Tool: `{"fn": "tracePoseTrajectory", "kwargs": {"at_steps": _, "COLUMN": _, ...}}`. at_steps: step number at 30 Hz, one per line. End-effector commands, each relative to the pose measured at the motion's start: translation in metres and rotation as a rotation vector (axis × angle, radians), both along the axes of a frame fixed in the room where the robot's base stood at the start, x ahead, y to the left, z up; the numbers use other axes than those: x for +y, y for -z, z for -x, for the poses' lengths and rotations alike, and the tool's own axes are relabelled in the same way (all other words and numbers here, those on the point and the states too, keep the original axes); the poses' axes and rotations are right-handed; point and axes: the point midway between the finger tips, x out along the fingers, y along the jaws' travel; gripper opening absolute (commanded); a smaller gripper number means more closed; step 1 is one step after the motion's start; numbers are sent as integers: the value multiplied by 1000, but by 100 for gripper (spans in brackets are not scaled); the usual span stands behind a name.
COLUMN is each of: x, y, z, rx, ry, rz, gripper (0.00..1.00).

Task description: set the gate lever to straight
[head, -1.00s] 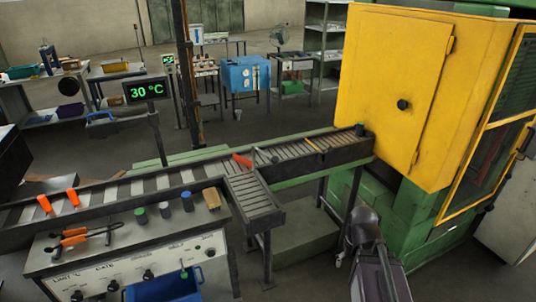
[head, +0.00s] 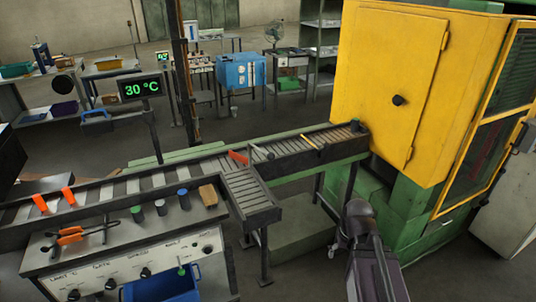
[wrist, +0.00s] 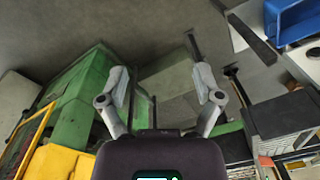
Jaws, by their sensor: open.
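A red flap (head: 238,157) stands at the junction of the roller conveyor (head: 290,150) and its short side branch (head: 250,195). A thin grey lever-like rod (head: 261,152) sits just right of it; I cannot tell whether this is the gate lever or how it is set. The control panel (head: 125,265) below carries a GATE label with small black knobs. My gripper (wrist: 162,82) is open and empty in the wrist view, its two grey fingers spread above the floor, apart from the conveyor. My fingers are not clear in the head view.
The yellow furnace cabinet (head: 390,90) on its green base (head: 405,210) stands at the right. Floor in front is partly clear.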

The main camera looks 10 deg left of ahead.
Motion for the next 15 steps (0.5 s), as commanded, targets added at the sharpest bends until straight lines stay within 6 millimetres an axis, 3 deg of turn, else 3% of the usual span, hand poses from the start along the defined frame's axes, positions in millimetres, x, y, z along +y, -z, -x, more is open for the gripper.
{"fn": "tracePoseTrajectory", "kwargs": {"at_steps": 8, "x": 50, "y": -19, "z": -76, "rx": -175, "ry": -214, "rz": -216, "gripper": 84}}
{"fn": "tracePoseTrajectory", "kwargs": {"at_steps": 15, "x": 102, "y": -57, "z": -161, "rx": -451, "ry": -414, "rz": -428, "gripper": 84}}
